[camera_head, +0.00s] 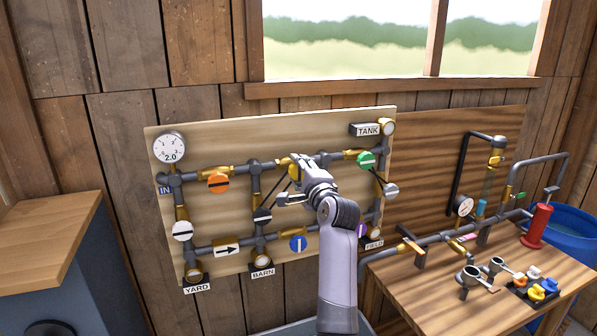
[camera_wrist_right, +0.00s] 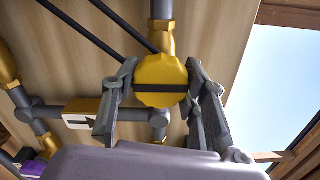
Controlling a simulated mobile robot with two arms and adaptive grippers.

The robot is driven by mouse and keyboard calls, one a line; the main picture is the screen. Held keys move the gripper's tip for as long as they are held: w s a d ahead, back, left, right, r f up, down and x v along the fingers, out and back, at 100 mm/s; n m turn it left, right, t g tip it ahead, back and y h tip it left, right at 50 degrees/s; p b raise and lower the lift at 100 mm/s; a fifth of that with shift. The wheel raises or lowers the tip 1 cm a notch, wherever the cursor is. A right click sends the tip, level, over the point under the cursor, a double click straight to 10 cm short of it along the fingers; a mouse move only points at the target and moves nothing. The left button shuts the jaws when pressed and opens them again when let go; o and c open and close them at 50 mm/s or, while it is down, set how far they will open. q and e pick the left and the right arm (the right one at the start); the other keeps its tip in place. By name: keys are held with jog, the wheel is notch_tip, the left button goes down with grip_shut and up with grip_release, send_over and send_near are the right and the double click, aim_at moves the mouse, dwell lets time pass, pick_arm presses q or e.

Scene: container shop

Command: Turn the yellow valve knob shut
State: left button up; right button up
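The yellow valve knob (camera_wrist_right: 160,82) sits on a pipe on the board, with a dark bar across its face. In the wrist view the bar lies level, crosswise to the pipe running up from the knob. My right gripper (camera_wrist_right: 162,92) has a finger on either side of the knob. The fingers look spread, and I cannot tell whether they touch it. In the head view my right gripper (camera_head: 289,182) is in front of the board's middle and mostly hides the knob. My left gripper is not in view.
The pipe board (camera_head: 220,145) carries orange (camera_head: 218,183), green (camera_head: 366,160), blue (camera_head: 298,243) and white (camera_head: 182,231) knobs, and a gauge (camera_head: 170,147) reading 2.0. A wooden bench (camera_head: 400,292) with more pipework is at right. A wood-topped cabinet (camera_head: 45,235) is at left.

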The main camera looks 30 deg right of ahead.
jog(key=o, duration=0.5)
jog(key=shift+d, duration=0.1)
jog(key=shift+c, duration=0.2)
jog(key=v, duration=1.2)
